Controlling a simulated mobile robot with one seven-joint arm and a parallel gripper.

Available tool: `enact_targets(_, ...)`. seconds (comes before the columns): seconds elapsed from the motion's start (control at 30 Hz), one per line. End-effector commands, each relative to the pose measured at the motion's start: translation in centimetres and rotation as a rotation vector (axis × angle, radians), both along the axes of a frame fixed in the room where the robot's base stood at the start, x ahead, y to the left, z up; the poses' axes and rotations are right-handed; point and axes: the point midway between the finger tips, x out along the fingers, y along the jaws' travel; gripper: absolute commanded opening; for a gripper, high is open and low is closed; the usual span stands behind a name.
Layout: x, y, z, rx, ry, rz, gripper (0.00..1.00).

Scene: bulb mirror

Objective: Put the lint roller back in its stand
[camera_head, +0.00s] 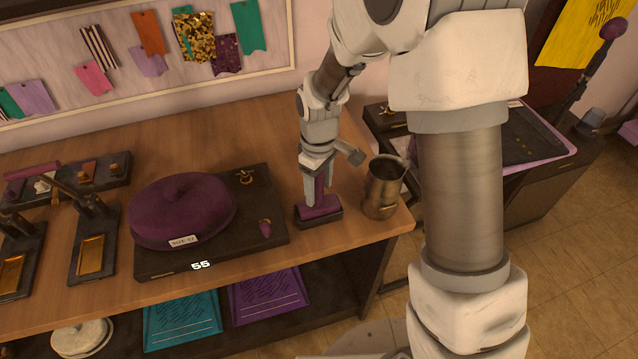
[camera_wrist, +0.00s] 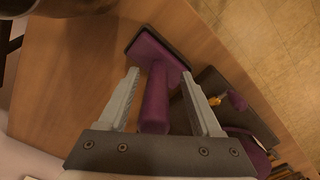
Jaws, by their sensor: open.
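The purple lint roller (camera_head: 320,204) stands near the right front of the wooden counter, its handle pointing up. Its roller head sits in a small dark stand (camera_head: 320,219). In the wrist view the purple handle (camera_wrist: 156,100) and wide head (camera_wrist: 157,50) show, with the stand's dark edge (camera_wrist: 181,55) along the head. My gripper (camera_head: 318,178) is above it, pointing down. In the wrist view my gripper (camera_wrist: 160,74) is open, one finger on each side of the handle, with gaps visible. How deep the head sits in the stand is hard to tell.
A metal pitcher (camera_head: 383,188) stands close to the right of the stand. A dark board (camera_head: 262,228) with a purple beret (camera_head: 181,209) lies to the left. The counter's front edge (camera_head: 345,240) is close. Open counter (camera_head: 262,130) lies behind.

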Motion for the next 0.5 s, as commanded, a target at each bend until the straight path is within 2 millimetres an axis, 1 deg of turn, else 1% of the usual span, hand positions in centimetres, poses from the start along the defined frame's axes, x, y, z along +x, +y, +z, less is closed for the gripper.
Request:
enact_targets(0.13, 0.1, 0.0, 0.8, 0.000, -0.003, 0.000, 0.66)
enact_targets(0.23, 0.1, 0.0, 2.3, 0.002, -0.004, -0.001, 0.66)
enact_targets(0.37, 0.2, 0.0, 5.3, 0.002, -0.007, 0.000, 0.66)
enact_targets(0.5, 0.1, 0.0, 8.8, 0.002, -0.007, 0.000, 0.66)
